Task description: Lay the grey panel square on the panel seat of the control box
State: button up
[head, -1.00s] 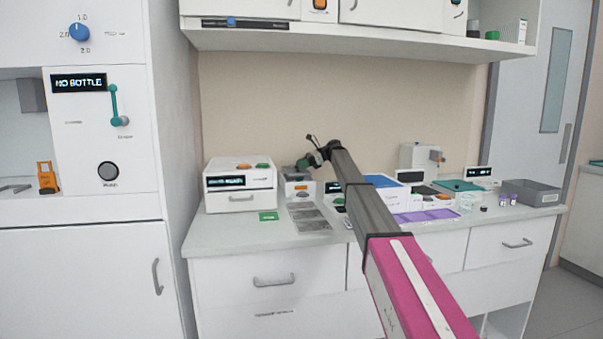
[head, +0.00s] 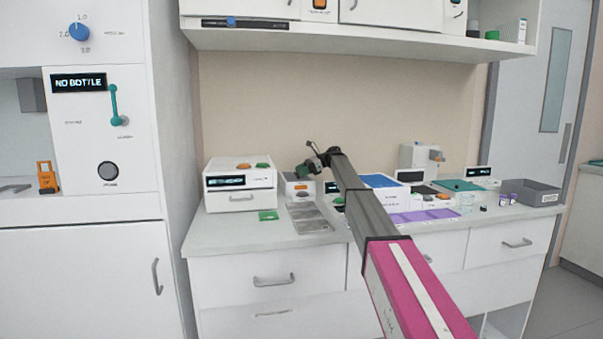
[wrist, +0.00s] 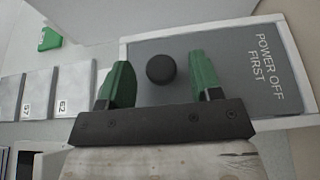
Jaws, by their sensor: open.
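The grey panel (wrist: 274,72), marked "POWER OFF FIRST", lies under my gripper in the wrist view. A round black knob (wrist: 161,69) stands on it. My gripper (wrist: 155,82) is open, with one green finger on each side of the knob and a gap to each. A white rim (wrist: 289,55) shows along the panel's right edge; I cannot tell whether the panel sits flush or square in it. In the head view my gripper (head: 312,165) is over the small white control box (head: 301,189) on the counter. The panel is too small to make out there.
Grey labelled plates (wrist: 38,93) lie left of the panel, with a green block (wrist: 50,38) beyond. In the head view, a white drawer instrument (head: 240,184) stands left of the box. A blue-topped box (head: 380,185) and purple mat (head: 425,216) lie right, a grey bin (head: 532,193) farther right.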

jog(key=v, duration=1.2)
dwell(1.5)
